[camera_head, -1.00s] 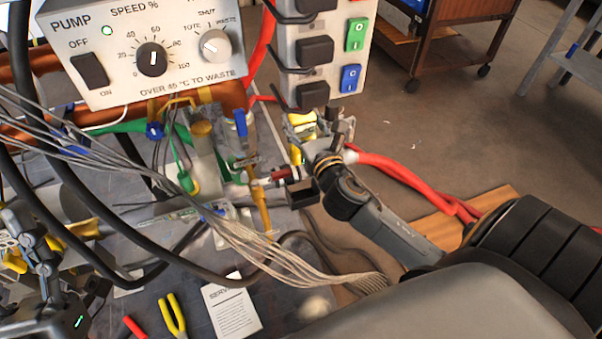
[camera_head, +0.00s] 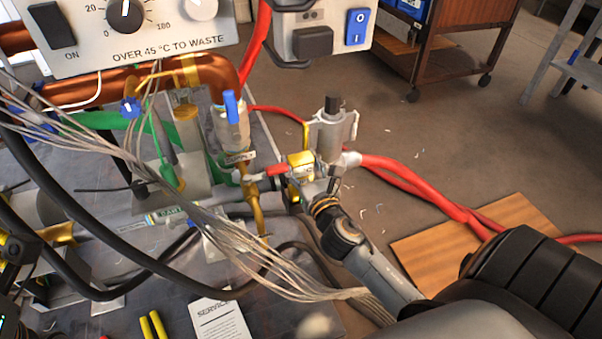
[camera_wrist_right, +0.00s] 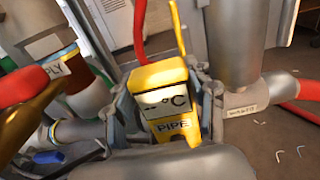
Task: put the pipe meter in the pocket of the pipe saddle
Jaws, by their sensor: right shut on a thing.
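The pipe meter is a yellow block with a °C display and the word PIPE. In the right wrist view the pipe meter (camera_wrist_right: 165,92) sits between the fingers of my right gripper (camera_wrist_right: 162,112), which is shut on it. In the head view the yellow meter (camera_head: 301,161) shows at the tip of my right gripper (camera_head: 305,178). Just to its right stands an upright grey pipe part (camera_head: 333,132) with side flanges; I cannot tell whether it is the pipe saddle, and no pocket shows clearly. Part of my left arm shows at the lower left edge, its fingers unclear.
A blue-handled valve (camera_head: 232,112) and a red-handled one (camera_head: 277,171) stand left of my right gripper. Grey wires (camera_head: 255,255) cross the bench in front. A control box (camera_head: 130,35) overhangs at top left. Red hoses (camera_head: 420,190) run right over the floor.

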